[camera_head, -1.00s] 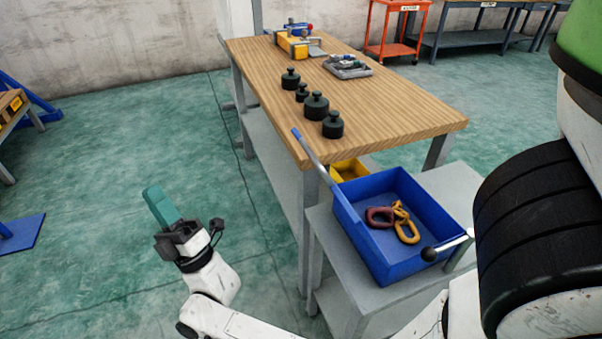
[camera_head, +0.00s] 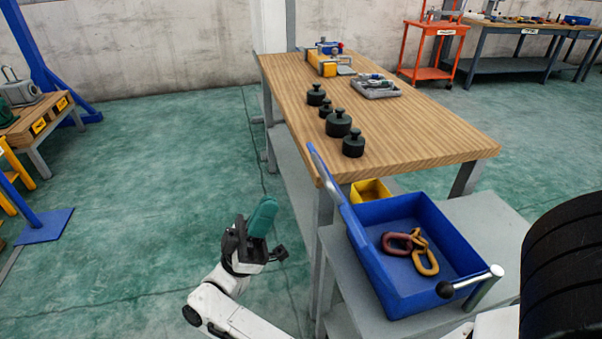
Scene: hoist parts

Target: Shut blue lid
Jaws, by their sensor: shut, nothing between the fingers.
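The blue box (camera_head: 432,287) stands on a low grey stand. Its blue lid (camera_head: 329,174) stands up open along the box's left side, seen nearly edge-on. The box's inside is in plain view, with a dark red link (camera_head: 395,243) and an orange link (camera_head: 426,263) lying in it. My gripper (camera_head: 264,212) is to the left of the lid, apart from it, with its teal fingers together, pointing up and slightly right. Nothing shows held in it.
A yellow bin (camera_head: 370,191) sits behind the box. The wooden workbench (camera_head: 430,130) behind carries several dark weights. The floor left of my gripper is clear.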

